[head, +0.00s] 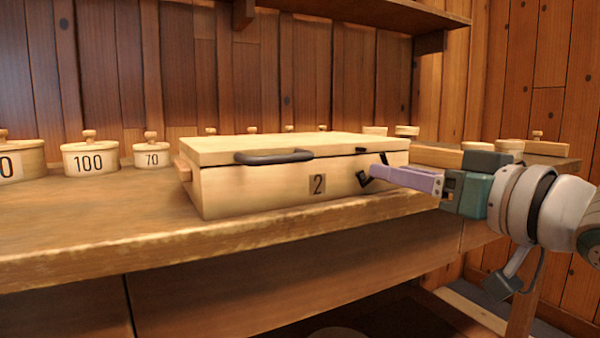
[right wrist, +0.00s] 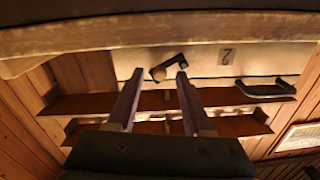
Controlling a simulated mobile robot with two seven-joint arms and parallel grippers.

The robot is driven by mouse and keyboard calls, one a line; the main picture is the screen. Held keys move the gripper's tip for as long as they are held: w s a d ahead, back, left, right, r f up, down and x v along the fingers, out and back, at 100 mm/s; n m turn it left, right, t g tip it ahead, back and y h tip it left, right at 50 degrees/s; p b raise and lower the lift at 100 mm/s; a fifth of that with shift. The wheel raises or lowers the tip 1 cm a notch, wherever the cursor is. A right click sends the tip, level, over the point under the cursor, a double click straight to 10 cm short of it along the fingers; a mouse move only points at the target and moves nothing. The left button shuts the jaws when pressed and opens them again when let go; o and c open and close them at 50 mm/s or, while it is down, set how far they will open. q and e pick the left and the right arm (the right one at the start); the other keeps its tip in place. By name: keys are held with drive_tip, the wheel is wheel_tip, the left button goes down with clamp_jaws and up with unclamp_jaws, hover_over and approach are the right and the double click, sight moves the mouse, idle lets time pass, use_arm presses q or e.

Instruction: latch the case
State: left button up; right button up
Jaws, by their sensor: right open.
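The case (head: 260,190) is a pale wooden box marked 2, standing on the bench with its lid (head: 290,147) down. A dark handle (head: 273,156) is at its front. A dark latch piece (head: 363,179) is at the front right. My left gripper is not in view.
The bench (head: 90,225) has a worn front edge just before the case. Lidded round boxes marked 100 (head: 91,158) and 70 (head: 152,154) stand to the left, more behind and right. A shelf (head: 370,12) hangs above. The bench's front left is clear.

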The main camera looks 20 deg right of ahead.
drive_tip(key=shift+c, duration=0.3)
clamp_jaws()
idle(0.3)
